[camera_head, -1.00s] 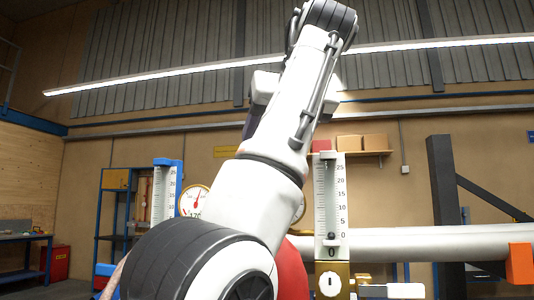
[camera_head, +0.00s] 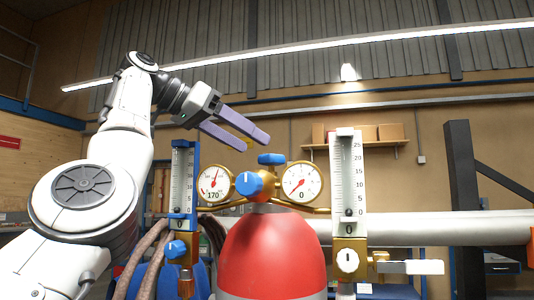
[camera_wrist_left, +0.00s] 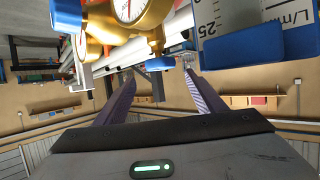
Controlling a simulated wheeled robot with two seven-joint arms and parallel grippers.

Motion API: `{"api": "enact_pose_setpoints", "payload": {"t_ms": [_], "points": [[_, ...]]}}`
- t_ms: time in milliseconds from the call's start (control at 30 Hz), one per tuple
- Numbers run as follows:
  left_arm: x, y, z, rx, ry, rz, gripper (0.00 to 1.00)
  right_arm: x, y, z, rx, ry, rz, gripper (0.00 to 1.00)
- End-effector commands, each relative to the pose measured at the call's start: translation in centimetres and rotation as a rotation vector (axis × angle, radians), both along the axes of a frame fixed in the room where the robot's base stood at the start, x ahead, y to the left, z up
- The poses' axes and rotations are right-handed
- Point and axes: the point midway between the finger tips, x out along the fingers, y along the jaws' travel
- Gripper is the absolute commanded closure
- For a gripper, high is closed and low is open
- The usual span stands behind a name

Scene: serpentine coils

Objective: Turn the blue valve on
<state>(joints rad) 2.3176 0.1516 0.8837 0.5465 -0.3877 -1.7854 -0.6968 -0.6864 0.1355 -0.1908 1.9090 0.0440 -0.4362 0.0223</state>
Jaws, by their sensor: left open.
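A blue-framed flowmeter (camera_head: 183,180) stands left of the red cylinder (camera_head: 271,255), with a small blue valve knob (camera_head: 176,249) at its foot. The brass regulator above the cylinder carries a larger blue knob (camera_head: 256,185) and a blue top handle (camera_head: 271,159). My left gripper (camera_head: 256,142) is open and empty, above the regulator and apart from it, its fingers pointing right and down. In the left wrist view, its fingers (camera_wrist_left: 160,82) are spread with nothing between them. The blue flowmeter's scale (camera_wrist_left: 222,18) shows at top right there. My right gripper is out of view.
A white flowmeter (camera_head: 347,180) with a white knob (camera_head: 348,261) stands right of the cylinder. Two gauges (camera_head: 301,182) flank the regulator. Hoses (camera_head: 147,260) hang at lower left. A thick pale pipe (camera_head: 430,229) runs behind on the right.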

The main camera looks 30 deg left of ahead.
Motion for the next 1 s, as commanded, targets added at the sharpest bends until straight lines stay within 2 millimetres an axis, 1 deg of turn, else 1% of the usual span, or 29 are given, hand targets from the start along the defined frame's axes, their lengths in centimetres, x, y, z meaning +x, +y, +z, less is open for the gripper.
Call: {"api": "enact_pose_setpoints", "payload": {"t_ms": [33,100,300,467,733,767,900,1000], "points": [[0.9,-0.5,-0.4,0.001,0.002,-0.001,0.37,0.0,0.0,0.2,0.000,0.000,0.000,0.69],[2.0,-1.0,-0.9,0.000,0.004,0.001,0.37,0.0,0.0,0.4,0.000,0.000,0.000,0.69],[4.4,-2.1,-1.9,0.000,0.003,0.003,0.37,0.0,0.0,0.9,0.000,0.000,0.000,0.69],[5.3,-2.5,-2.4,-0.001,0.001,0.003,0.37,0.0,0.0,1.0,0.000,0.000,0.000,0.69],[5.4,-2.6,-2.5,0.000,0.001,0.004,0.37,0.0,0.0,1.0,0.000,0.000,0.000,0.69],[5.4,-2.6,-2.5,0.000,0.002,0.004,0.40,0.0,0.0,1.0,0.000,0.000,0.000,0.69],[5.4,-2.6,-2.5,0.000,0.001,0.004,0.64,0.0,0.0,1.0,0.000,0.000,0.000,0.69],[5.4,-2.5,-2.5,0.000,0.001,0.004,0.78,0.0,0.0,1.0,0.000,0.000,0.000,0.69]]}}
